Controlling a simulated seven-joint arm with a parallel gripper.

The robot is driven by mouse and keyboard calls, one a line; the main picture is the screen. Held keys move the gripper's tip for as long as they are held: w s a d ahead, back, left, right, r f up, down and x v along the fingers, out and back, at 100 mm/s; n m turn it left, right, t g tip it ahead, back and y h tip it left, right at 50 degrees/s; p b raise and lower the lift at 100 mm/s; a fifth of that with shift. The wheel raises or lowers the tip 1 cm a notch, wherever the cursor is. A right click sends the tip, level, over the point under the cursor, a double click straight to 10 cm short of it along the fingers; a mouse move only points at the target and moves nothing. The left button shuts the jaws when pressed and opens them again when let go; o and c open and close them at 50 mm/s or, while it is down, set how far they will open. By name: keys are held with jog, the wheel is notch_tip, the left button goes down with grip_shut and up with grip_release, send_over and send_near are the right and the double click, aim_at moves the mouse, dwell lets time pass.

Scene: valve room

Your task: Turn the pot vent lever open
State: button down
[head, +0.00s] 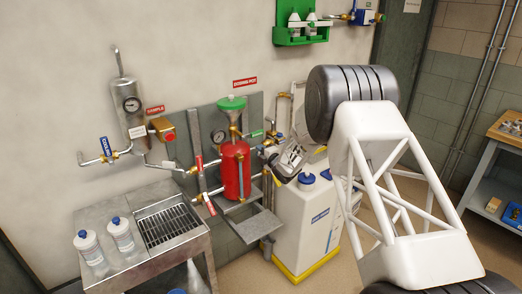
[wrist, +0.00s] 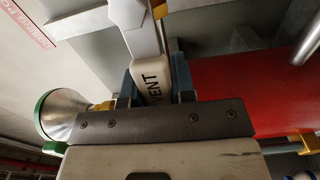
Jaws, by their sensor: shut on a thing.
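The red pot (head: 236,172) hangs upright on a grey wall panel in the head view, with a green funnel (head: 232,103) above it. My gripper (head: 278,158) is at the pot's upper right side. In the wrist view the pale lever tag marked VENT (wrist: 151,82) sits between the two blue-grey fingers of my gripper (wrist: 154,84), which are shut on it. The red pot (wrist: 235,98) is to the right of the fingers, and the funnel (wrist: 62,114) is to the left. The lever's pivot and exact angle are hidden.
A steel sink stand (head: 155,264) with white bottles is at front left. A white tank (head: 305,222) stands below my gripper. A workbench (head: 503,130) is at far right.

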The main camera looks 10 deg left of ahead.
jog(key=shift+f+n, duration=0.15)
jog(key=shift+n, duration=0.15)
jog(key=c, duration=0.9)
grip_release()
jog(key=shift+c, duration=0.2)
jog(key=shift+s+d, duration=0.1)
jog(key=shift+d, duration=0.05)
jog(key=v, duration=0.7)
jog(key=shift+s+d, duration=0.2)
jog(key=shift+s, duration=0.05)
